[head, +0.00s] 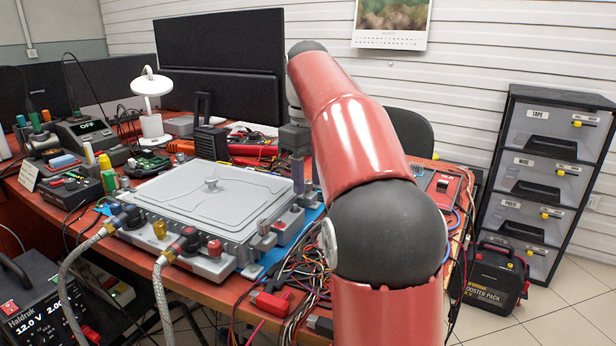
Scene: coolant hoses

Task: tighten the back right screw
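My gripper (303,176) hangs fingers down by the case's back right corner, partly hidden behind my red arm. I cannot tell its finger gap or whether it touches anything. The back right screw cannot be made out; that corner is small and partly covered by my gripper. Two braided hoses (161,295) with dark and red fittings (187,241) join the case's front side.
Loose cables (300,275) crowd the bench right of the case. A white lamp (152,100), a monitor (225,60) and bench instruments stand behind and left. A drawer cabinet (550,170) and a booster pack (495,278) stand on the floor at right.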

